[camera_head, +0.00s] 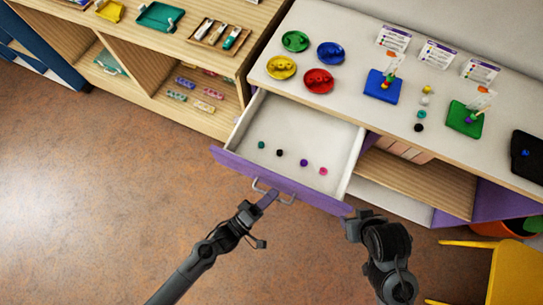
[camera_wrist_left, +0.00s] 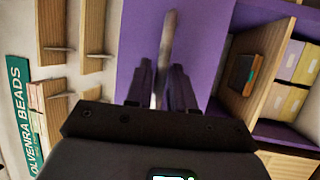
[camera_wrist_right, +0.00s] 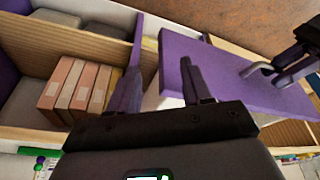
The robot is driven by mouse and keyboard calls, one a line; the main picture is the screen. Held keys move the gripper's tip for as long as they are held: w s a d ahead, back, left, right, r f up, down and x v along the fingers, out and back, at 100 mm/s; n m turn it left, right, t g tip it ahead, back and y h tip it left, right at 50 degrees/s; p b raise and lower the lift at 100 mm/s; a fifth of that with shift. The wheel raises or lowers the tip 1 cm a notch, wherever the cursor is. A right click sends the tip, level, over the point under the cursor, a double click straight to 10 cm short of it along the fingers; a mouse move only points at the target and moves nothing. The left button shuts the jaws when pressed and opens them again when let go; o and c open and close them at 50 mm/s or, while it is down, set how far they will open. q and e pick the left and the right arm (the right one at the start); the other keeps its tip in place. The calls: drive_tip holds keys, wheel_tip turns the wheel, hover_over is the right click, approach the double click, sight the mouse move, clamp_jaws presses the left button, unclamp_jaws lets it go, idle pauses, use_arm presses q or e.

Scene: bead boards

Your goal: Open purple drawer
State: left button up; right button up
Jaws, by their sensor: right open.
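The purple-fronted drawer (camera_head: 232,168) is pulled out from the white-topped counter, with its white interior showing. Its metal handle (camera_head: 288,199) is on the front face; it also shows in the left wrist view (camera_wrist_left: 166,45). My left gripper (camera_head: 268,198) is shut on the handle, with a finger on each side of the bar. My right gripper (camera_wrist_right: 160,75) is open and empty. In the head view it is beside the right end of the drawer front (camera_head: 352,222); the right wrist view shows the drawer front close by its right finger.
Inside the drawer lie a teal bead (camera_head: 261,145), black bead (camera_head: 279,153), purple bead (camera_head: 304,163) and pink bead (camera_head: 323,171). An open shelf (camera_head: 418,178) is right of the drawer. A yellow chair (camera_head: 510,270) stands lower right. Floor at left is clear.

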use_arm(q)
drive_tip(key=v, duration=1)
drive_tip(key=shift+p, duration=0.35)
drive_tip(key=shift+s+a+f, duration=0.1)
